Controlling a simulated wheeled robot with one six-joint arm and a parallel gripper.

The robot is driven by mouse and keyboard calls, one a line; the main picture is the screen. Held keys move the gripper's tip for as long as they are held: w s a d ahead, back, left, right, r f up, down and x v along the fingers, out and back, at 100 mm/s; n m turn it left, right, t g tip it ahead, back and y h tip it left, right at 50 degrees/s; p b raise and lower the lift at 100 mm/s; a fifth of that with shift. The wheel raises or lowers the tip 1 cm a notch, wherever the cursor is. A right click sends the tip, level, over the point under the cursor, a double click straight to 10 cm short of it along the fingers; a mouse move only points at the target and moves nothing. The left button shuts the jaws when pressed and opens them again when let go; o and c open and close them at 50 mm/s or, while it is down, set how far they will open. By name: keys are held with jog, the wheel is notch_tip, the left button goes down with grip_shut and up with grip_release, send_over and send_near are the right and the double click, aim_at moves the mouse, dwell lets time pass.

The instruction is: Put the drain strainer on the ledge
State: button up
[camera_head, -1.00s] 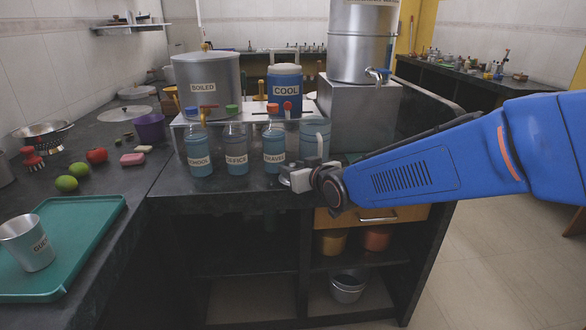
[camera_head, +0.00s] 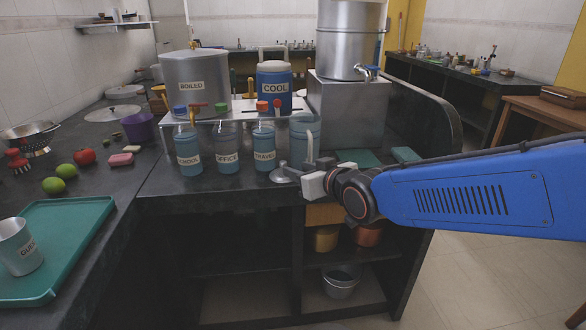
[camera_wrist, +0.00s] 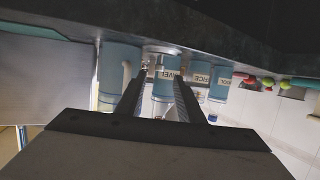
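The drain strainer appears as a small round grey steel piece (camera_head: 283,174) with a knob on top, lying on the dark counter by its front edge, near the TRAVEL bottle. My gripper (camera_head: 305,172) is just right of it, low over the counter edge. In the wrist view, my gripper's two fingers (camera_wrist: 153,70) stand apart with a gap between them. A thin grey edge beyond their tips may be the strainer; contact cannot be told. The ledge cannot be singled out for sure; a wall shelf (camera_head: 117,23) is at the upper left.
Bottles labelled TRAVEL (camera_head: 264,150), OFFICE (camera_head: 228,165) and SCHOOL (camera_head: 188,167) stand left of my gripper. A steel stand (camera_head: 350,110) carries a large canister. A teal tray (camera_head: 75,215) holds a cup.

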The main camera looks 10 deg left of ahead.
jog(key=shift+v, duration=1.3)
jog(key=s+d+f+m+g+h, duration=0.1)
jog(key=s+d, duration=0.3)
jog(key=d, duration=0.5)
jog(key=s+d+f+m+g+h, duration=0.1)
jog(key=s+d+f+h, duration=0.3)
jog(key=d, duration=0.5)
jog(key=s+d+f+m+g+h, duration=0.2)
jog(key=s+d, duration=0.3)
jog(key=d, duration=0.3)
jog(key=shift+d+f+m, duration=0.35)
jog(key=shift+d+m, duration=0.05)
jog(key=shift+m, duration=0.2)
jog(key=shift+o, duration=0.5)
jog(key=s+d+f+m+g+h, duration=0.1)
jog(key=s+d, duration=0.4)
jog(key=s, duration=0.6)
notch_tip(320, 180, down, 2)
jog(key=shift+d+f+m+g+h, duration=0.25)
jog(key=shift+d+m+g, duration=0.2)
jog(key=shift+g, duration=0.55)
